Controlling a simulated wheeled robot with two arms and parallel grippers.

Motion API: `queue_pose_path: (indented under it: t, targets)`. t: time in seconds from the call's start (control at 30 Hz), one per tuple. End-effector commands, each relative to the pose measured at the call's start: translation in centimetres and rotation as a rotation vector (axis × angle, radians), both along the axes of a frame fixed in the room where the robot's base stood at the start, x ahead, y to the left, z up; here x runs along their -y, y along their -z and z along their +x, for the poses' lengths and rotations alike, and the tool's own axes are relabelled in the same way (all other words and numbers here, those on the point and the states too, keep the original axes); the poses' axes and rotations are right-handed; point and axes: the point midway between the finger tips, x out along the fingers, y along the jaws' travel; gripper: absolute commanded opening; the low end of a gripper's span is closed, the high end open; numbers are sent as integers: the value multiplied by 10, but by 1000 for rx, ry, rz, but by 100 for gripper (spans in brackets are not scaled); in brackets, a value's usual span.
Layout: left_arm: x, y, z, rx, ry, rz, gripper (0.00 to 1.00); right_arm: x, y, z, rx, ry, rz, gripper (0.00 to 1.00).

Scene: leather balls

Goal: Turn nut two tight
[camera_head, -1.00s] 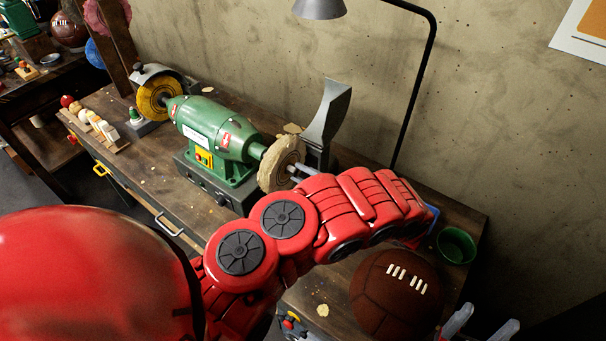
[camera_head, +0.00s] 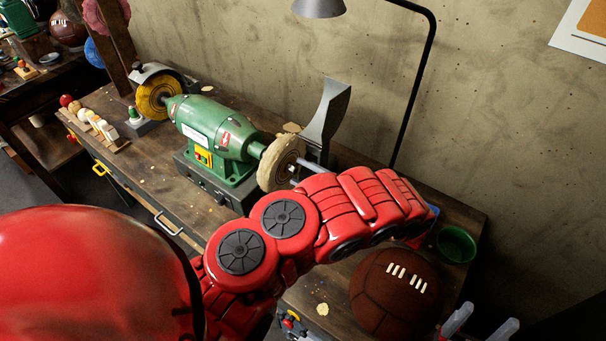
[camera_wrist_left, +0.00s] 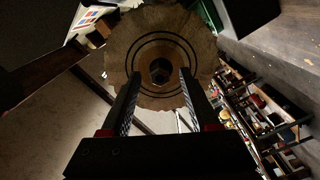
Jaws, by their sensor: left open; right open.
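A dark hex nut (camera_wrist_left: 160,70) sits at the centre of the pale cloth buffing wheel (camera_wrist_left: 132,42) in the left wrist view. In the head view the wheel (camera_head: 268,172) is on the right end of the green polishing machine (camera_head: 218,130). My left gripper (camera_wrist_left: 160,76) is open, with one finger on each side of the nut. I see gaps between fingers and nut; the depth to the nut is hard to judge. In the head view my red left arm hides most of this gripper. My right gripper (camera_head: 484,326) is open and empty at the bottom right.
A brown leather ball (camera_head: 390,300) lies on the bench in front of my left forearm. A green bowl (camera_head: 457,245) and a black lamp (camera_head: 420,75) stand at the bench's right side. A grey upright metal piece (camera_head: 328,110) stands close behind the wheel. A yellow wheel (camera_head: 155,97) is on the machine's left end.

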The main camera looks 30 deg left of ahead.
Motion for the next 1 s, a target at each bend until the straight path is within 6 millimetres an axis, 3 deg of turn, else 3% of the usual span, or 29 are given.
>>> queue_pose_path:
  t: [0.53,0.7,1.0]
  targets:
    - [102,5,-13,2,4,-3,62,0,50,0,0,0,0,68]
    - [115,2,-16,0,1,-2,62,0,54,0,0,0,0,68]
    - [117,1,-16,-1,1,0,62,0,53,0,0,0,0,68]
